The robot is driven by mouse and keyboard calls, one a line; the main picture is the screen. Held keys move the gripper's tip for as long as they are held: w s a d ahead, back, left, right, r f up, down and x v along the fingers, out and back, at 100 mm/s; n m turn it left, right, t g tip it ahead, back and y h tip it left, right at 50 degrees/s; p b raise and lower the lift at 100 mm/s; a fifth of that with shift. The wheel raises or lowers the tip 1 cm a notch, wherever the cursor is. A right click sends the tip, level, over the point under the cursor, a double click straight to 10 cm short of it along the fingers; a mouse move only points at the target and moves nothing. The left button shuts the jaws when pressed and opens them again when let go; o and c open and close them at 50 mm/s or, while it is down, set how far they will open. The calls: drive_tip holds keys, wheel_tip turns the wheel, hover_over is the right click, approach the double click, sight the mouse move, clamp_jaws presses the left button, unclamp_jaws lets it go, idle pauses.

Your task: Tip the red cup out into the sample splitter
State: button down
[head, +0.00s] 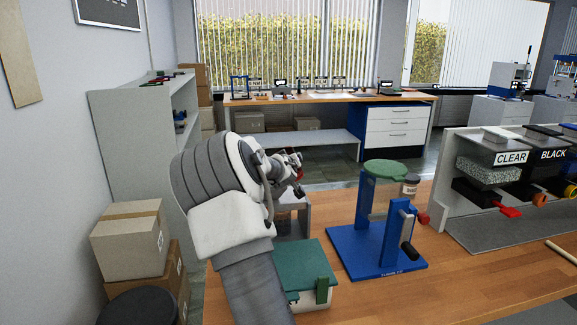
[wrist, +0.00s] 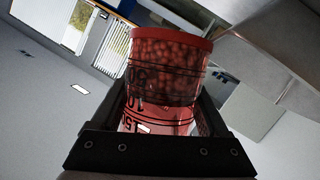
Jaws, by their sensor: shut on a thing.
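My gripper (head: 290,163) is raised over the left part of the bench, beyond my bent arm. In the wrist view it is shut around the red cup (wrist: 165,120), a clear red cup with black graduations and a red rim. Red pellets fill its rim end, while the other end looks emptier. The room appears tilted there, with ceiling at lower left, so the cup seems tipped. Only a bit of red shows in the head view (head: 299,174). A grey box-like device (head: 296,222), possibly the sample splitter, stands below the gripper, partly hidden by my arm.
A green-topped box (head: 306,262) sits in front of the grey device. A blue stand with a crank (head: 375,250) is to the right, a small jar (head: 410,186) behind it. A shelf of labelled bins (head: 470,215) stands far right. Bare wood lies in front.

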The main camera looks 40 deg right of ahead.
drive_tip(key=shift+a+f+n+h+b, duration=0.15)
drive_tip(key=shift+n+h+b, duration=0.3)
drive_tip(key=shift+b, duration=0.95)
drive_tip(key=shift+f+n+h+b, duration=0.25)
drive_tip(key=shift+n+b, duration=0.35)
drive_tip(key=shift+b, duration=0.75)
drive_tip(key=shift+a+f+n+h+b, duration=0.1)
drive_tip(key=shift+f+n+h+b, duration=0.3)
drive_tip(key=shift+b, duration=1)
drive_tip(key=shift+w+a+r+n+h+b, duration=0.1)
drive_tip(key=shift+a+r+n+h+b, duration=0.15)
drive_tip(key=shift+n+b, duration=0.8)
drive_tip(key=shift+w+a+r+n+h+b, duration=0.15)
drive_tip(key=shift+r+n+h+b, duration=0.2)
drive_tip(key=shift+b, duration=1.3)
drive_tip(key=shift+d+n+b, duration=0.15)
drive_tip(key=shift+n+b, duration=0.1)
drive_tip(key=shift+b, duration=0.15)
drive_tip(key=shift+w+a+r+n+t+b, duration=0.1)
drive_tip(key=shift+w+a+n+t+b, duration=0.3)
drive_tip(key=shift+a+n+b, duration=0.6)
drive_tip(key=shift+d+b, duration=0.3)
drive_tip(key=shift+b, duration=0.15)
drive_tip(key=shift+a+r+n+h+b, duration=0.2)
drive_tip(key=shift+r+n+h+b, duration=0.3)
drive_tip(key=shift+b, duration=0.55)
drive_tip(key=shift+w+a+n+t+b, duration=0.1)
drive_tip(key=shift+n+t+b, duration=0.2)
drive_tip(key=shift+n+b, duration=0.25)
